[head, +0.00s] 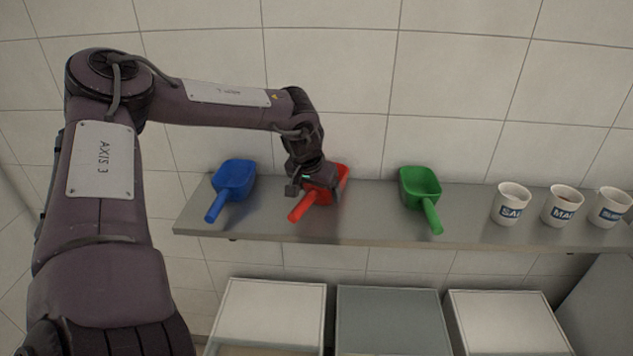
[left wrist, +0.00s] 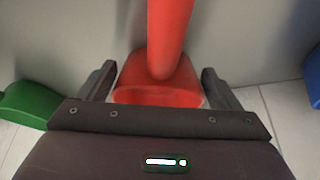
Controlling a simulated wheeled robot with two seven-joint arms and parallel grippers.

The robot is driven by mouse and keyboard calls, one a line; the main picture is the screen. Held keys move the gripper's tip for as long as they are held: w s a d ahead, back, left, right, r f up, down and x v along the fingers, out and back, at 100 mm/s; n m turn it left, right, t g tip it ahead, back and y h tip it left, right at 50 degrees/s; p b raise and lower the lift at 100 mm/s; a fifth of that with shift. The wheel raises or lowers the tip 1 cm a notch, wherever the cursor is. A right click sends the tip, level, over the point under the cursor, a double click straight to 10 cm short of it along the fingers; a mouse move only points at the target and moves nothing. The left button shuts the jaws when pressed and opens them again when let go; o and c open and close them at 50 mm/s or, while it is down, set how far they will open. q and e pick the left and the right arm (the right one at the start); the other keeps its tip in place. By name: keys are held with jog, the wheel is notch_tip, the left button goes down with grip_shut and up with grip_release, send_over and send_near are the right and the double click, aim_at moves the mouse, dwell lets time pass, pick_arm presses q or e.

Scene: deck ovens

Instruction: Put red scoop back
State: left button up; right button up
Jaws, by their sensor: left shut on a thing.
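The red scoop (head: 301,208) is at the metal shelf (head: 375,222), between the blue scoop (head: 234,178) and the green scoop (head: 421,186). Its handle points toward the front edge. My left gripper (head: 314,189) is over the red scoop and shut on it, hiding part of its middle. I cannot tell whether the scoop rests on the shelf or hangs just above it. In the left wrist view the red scoop (left wrist: 169,38) lies between the two fingers (left wrist: 158,86). My right gripper is not in view.
Several white labelled mugs, such as this one (head: 511,204), stand at the shelf's right. Below are three bins: left (head: 270,283), grey middle (head: 390,291) and right (head: 500,295). A tiled wall (head: 330,60) stands behind. The shelf is clear between the red and green scoops.

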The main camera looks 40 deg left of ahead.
pick_arm(q)
jog(key=shift+f+b, duration=0.15)
jog(key=shift+b, duration=0.15)
jog(key=o, duration=0.9)
jog(key=shift+c, duration=0.2)
jog(key=shift+r+p, duration=0.3)
jog(key=shift+p, duration=0.05)
jog(key=shift+s+r+b, duration=0.1)
jog(key=shift+r+b, duration=0.1)
jog(key=shift+b, duration=0.15)
jog(key=b+v, duration=0.3)
jog(key=v, duration=0.7)
jog(key=shift+s+d+r, duration=0.15)
jog(key=shift+s+r, duration=0.1)
jog(key=shift+r, duration=0.3)
